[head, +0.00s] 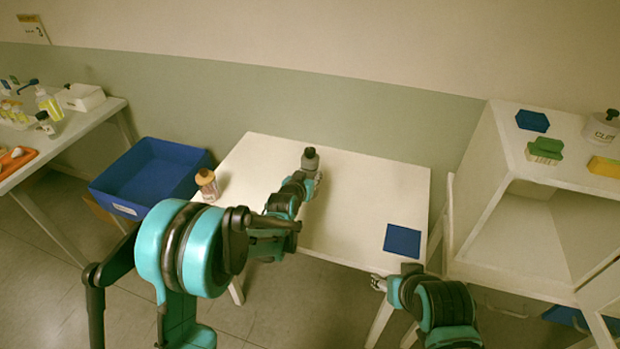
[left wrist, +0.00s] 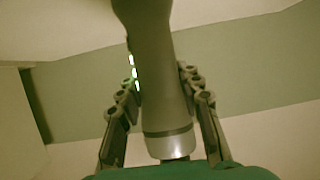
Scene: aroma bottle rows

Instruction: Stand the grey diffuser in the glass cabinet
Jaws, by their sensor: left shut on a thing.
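The grey diffuser (head: 310,160) is at the far side of the white table, held in my left gripper (head: 316,177). In the left wrist view the grey diffuser (left wrist: 162,85) stands between the two fingers, which are shut on it. I cannot tell whether its base touches the table. The white cabinet (head: 490,150) stands at the right with its front open and the visible inside empty. My right gripper (head: 378,283) is by the table's front right edge, away from the diffuser; its fingers are too small to read.
A bottle with an orange cap (head: 206,184) stands at the table's left edge. A dark blue pad (head: 402,240) lies at the right of the table. A blue bin (head: 150,178) is left of the table.

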